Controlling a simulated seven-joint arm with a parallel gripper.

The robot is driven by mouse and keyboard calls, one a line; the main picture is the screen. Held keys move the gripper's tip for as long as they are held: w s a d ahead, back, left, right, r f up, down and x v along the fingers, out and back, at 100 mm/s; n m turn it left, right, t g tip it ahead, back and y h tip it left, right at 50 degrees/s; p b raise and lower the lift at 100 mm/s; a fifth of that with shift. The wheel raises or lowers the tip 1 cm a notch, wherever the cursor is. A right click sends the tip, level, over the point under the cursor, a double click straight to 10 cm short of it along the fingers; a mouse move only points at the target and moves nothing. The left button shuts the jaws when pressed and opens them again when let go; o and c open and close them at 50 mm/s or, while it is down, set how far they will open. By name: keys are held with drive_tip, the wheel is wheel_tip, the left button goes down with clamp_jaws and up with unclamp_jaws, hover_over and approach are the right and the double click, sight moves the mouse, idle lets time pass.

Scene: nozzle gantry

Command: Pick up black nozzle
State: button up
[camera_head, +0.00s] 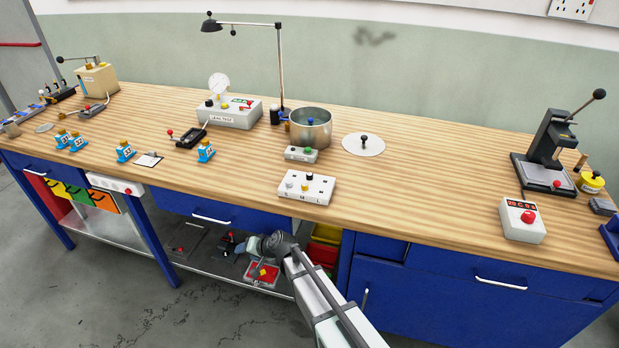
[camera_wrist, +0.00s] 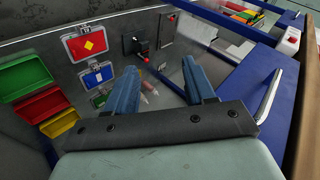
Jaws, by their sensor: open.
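A white block (camera_head: 320,190) marked S, M and L stands near the bench's front edge in the head view. A small black-topped piece (camera_head: 309,177) stands at its back edge and looks like the black nozzle; paler and yellowish pieces stand beside it. My gripper (camera_head: 240,245) is below the benchtop, in front of the lower shelf, lower left of the block. In the wrist view my gripper (camera_wrist: 160,75) has its two blue fingers apart with nothing held between them. The nozzle block does not show in the wrist view.
A small box (camera_head: 301,154) with knobs and a metal pot (camera_head: 310,128) stand behind the block. The blue drawer (camera_head: 215,211) and benchtop edge lie above my gripper. The lower shelf holds coloured cases (camera_wrist: 86,44) and bins (camera_wrist: 40,108).

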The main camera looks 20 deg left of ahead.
drive_tip(key=s+a+r+y, duration=0.3)
drive_tip(key=a+r, duration=1.2)
drive_tip(key=a, duration=0.2)
drive_tip(key=w+a+r+n+t+y, duration=0.15)
drive_tip(key=w+r, duration=0.25)
drive_tip(key=r, duration=0.6)
drive_tip(key=w+d+n+h, duration=0.1)
drive_tip(key=n, duration=0.1)
drive_tip(key=w+d+r+n+g+h, duration=0.1)
drive_tip(key=w+d+n, duration=0.1)
drive_tip(key=w+d+r+n+g+h, duration=0.1)
drive_tip(key=d+n, duration=0.1)
drive_tip(key=shift+w+r, duration=0.25)
drive_tip(key=w+d+r+n+h, duration=0.35)
drive_tip(key=w+d+n, duration=0.2)
drive_tip(key=d, duration=0.45)
wheel_tip(320, 180, up, 9)
drive_tip(key=n+g+h, duration=0.2)
drive_tip(key=n+h, duration=0.2)
drive_tip(key=h, duration=0.3)
hover_over(310, 174)
wheel_tip(310, 174, down, 9)
drive_tip(key=shift+a+r, duration=0.15)
drive_tip(key=shift+r, duration=0.05)
drive_tip(key=shift+d+f, duration=0.2)
drive_tip(key=shift+f, duration=2.35)
